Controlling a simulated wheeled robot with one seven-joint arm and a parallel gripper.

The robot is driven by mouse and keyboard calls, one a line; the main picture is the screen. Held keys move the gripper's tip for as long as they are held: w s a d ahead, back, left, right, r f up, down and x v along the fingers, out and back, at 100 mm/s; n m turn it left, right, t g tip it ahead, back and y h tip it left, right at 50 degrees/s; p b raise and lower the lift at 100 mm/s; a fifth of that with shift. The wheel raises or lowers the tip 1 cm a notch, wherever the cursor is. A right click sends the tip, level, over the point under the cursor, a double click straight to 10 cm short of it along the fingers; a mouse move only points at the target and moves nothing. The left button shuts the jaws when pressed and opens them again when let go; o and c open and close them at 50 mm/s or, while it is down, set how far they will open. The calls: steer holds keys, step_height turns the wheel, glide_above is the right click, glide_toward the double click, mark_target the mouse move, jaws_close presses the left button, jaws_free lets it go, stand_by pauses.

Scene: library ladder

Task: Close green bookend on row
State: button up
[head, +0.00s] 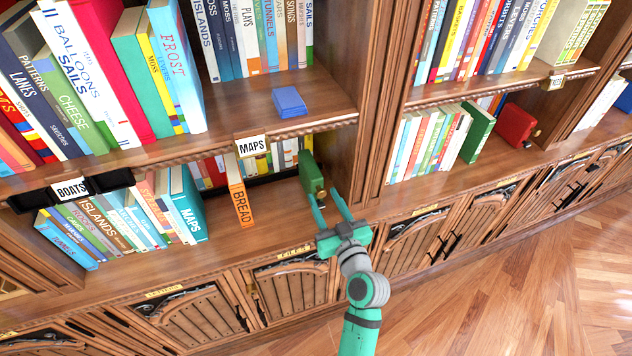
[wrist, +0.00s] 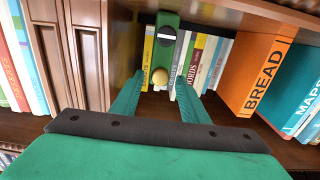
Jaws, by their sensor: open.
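The green bookend (head: 311,172) stands upright on the lower shelf under the MAPS label, near the bay's right upright. Its round brass knob faces out. My gripper (head: 324,196) is open in front of it. In the wrist view the green bookend (wrist: 166,45) is straight ahead, and its knob (wrist: 160,76) appears between the two green fingers of my gripper (wrist: 158,90). I cannot tell whether the fingers touch it. A row of books (wrist: 205,62) stands behind the bookend, partly hidden by it.
An orange BREAD book (head: 239,190) stands left of the bookend, with bare shelf between. Leaning books (head: 187,205) are farther left. A wooden upright (wrist: 88,50) is close on the right in the head view. A red bookend (head: 516,124) stands in the right bay.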

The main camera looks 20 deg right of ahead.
mark_target(319, 189)
steer(key=w, duration=0.7)
steer(key=shift+w, duration=0.1)
